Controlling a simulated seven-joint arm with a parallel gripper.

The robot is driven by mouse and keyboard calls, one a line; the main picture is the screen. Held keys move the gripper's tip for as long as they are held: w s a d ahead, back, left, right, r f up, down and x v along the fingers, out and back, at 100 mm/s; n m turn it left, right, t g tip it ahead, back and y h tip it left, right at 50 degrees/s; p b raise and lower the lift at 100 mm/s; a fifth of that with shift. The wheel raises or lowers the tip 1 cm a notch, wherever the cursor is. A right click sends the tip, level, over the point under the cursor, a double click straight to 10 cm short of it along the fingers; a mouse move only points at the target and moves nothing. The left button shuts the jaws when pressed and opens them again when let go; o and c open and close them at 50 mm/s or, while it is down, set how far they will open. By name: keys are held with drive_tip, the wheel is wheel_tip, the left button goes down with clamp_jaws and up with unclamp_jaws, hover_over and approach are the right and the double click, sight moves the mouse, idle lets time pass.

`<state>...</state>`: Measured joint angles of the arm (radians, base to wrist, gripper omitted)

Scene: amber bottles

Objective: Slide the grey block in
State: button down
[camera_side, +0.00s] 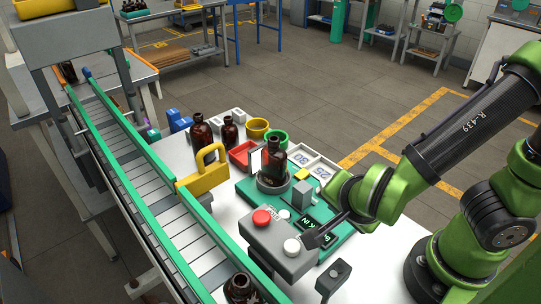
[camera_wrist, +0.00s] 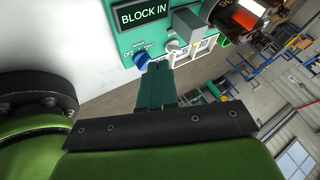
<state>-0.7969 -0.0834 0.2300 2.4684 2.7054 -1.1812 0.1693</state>
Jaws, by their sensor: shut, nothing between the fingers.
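The grey block (camera_side: 302,194) stands on the green fixture plate (camera_side: 247,194), just right of a round grey holder (camera_side: 272,184). An amber bottle (camera_side: 273,158) stands upright in that holder. In the wrist view the grey block (camera_wrist: 186,26) shows beyond my fingertips, close to a black "BLOCK IN" sign (camera_wrist: 143,16). My gripper (camera_side: 311,239) is shut and empty, low at the front of the plate beside the grey button box. It also shows in the wrist view (camera_wrist: 160,68), fingers together, apart from the block. I cannot tell whether the fingertips touch the button box.
The grey button box (camera_side: 278,252) has a red button (camera_side: 262,217) and a white button (camera_side: 292,246). A blue knob (camera_wrist: 140,59) sits near the sign. Two bottles, a red bin (camera_side: 240,153) and numbered white trays stand behind. A roller conveyor (camera_side: 155,205) runs along the left.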

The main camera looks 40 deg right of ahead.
sight(299, 186)
drive_tip(key=x, duration=0.8)
drive_tip(key=shift+d+f, duration=0.15)
drive_tip(key=shift+f, duration=0.05)
drive_tip(key=w, duration=0.2)
drive_tip(key=shift+w, duration=1.1)
drive_tip(key=shift+w, duration=0.1)
drive_tip(key=shift+w+r, duration=0.1)
drive_tip(key=shift+w, duration=2)
